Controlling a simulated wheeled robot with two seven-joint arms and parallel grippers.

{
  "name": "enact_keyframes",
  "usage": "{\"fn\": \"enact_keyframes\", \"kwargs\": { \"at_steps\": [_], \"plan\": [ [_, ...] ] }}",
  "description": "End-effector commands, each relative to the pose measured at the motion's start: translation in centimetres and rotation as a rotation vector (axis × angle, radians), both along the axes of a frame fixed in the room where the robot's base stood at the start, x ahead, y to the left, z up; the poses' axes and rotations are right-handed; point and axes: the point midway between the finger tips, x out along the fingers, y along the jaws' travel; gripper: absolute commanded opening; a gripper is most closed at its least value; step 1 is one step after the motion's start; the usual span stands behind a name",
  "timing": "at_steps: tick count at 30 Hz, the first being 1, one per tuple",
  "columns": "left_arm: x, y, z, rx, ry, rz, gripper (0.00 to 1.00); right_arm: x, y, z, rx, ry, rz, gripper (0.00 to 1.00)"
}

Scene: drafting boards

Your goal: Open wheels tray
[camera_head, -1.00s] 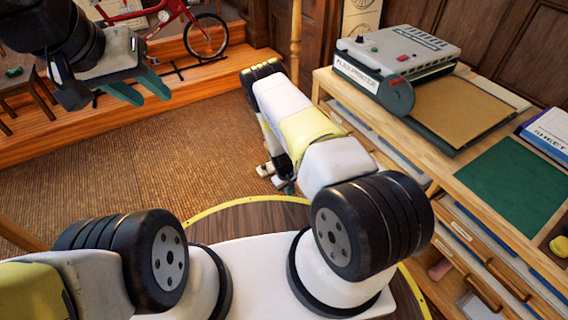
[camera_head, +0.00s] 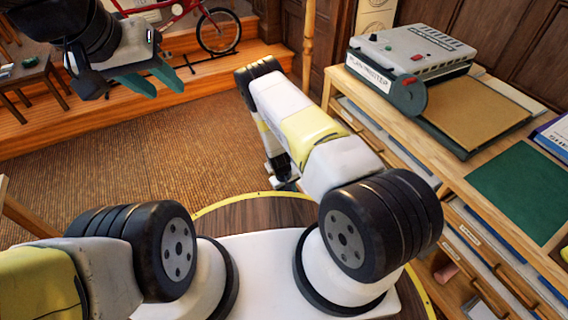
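The wheels tray cannot be picked out for sure. A wooden cabinet on the right has several drawer fronts (camera_head: 478,238) with small labels, too small to read, and wooden handles (camera_head: 490,300). My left gripper (camera_head: 165,88) is at the upper left, its two teal fingers apart and empty, over the floor and far from the cabinet. My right gripper (camera_head: 281,176) hangs low to the left of the cabinet, mostly hidden behind my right arm. Its fingers cannot be made out.
A grey plan printer (camera_head: 415,60) stands on the cabinet top, with a tan board (camera_head: 478,112) and a green mat (camera_head: 520,190) nearby. A pink object (camera_head: 446,272) shows low at the cabinet. A red bicycle (camera_head: 185,10) stands on a wooden step. The brown carpet (camera_head: 130,150) is clear.

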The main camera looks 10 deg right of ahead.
Motion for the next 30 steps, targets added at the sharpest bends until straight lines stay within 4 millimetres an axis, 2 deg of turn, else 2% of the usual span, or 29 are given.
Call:
{"fn": "enact_keyframes", "kwargs": {
  "at_steps": [5,15,20,30],
  "plan": [
    [0.0,0.0,0.0,0.000,0.000,0.000,0.36,0.0,0.3,1.5,0.001,-0.002,0.000,0.33],
    [0.0,0.0,0.0,0.000,0.000,0.000,0.36,-0.4,1.2,6.8,0.000,-0.001,0.001,0.33],
    [0.0,0.0,0.0,0.000,0.000,0.000,0.36,-0.5,1.4,7.6,0.000,0.000,0.000,0.33],
    [0.0,0.0,0.0,0.000,0.000,0.000,0.36,-0.5,1.4,7.7,0.000,0.000,0.000,0.33]
  ]
}}
